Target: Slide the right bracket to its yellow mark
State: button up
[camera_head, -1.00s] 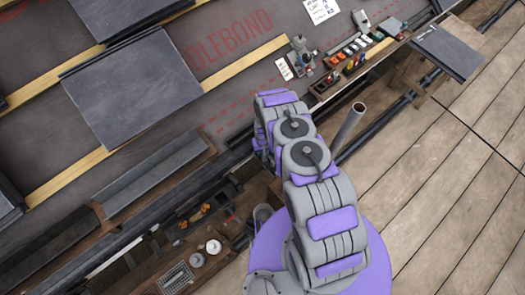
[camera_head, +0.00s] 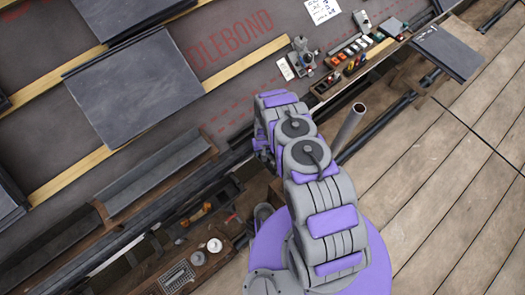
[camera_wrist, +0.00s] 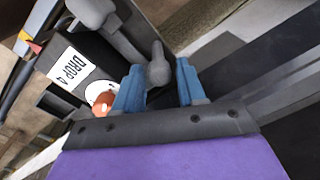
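My gripper (camera_wrist: 158,66) shows in the wrist view with two blue fingers spread apart. A grey rounded knob on a stem (camera_wrist: 157,72) stands between the fingers in the picture. I cannot tell whether they touch it, or whether it belongs to the right bracket. I cannot make out the bracket or its yellow mark for certain in either view. In the head view the gripper is mostly hidden behind my arm, near the roof's lower edge.
In the head view, a dark slate (camera_head: 135,88) lies on battens, a tool tray (camera_head: 345,62) is at upper right, and plank decking (camera_head: 440,180) is at right.

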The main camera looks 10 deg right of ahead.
jog(key=shift+o, duration=1)
jog(key=shift+r, duration=0.1)
notch_tip(320, 180, up, 17)
jog(key=p, duration=0.4)
jog(key=shift+d, duration=0.45)
jog(key=shift+w, duration=0.1)
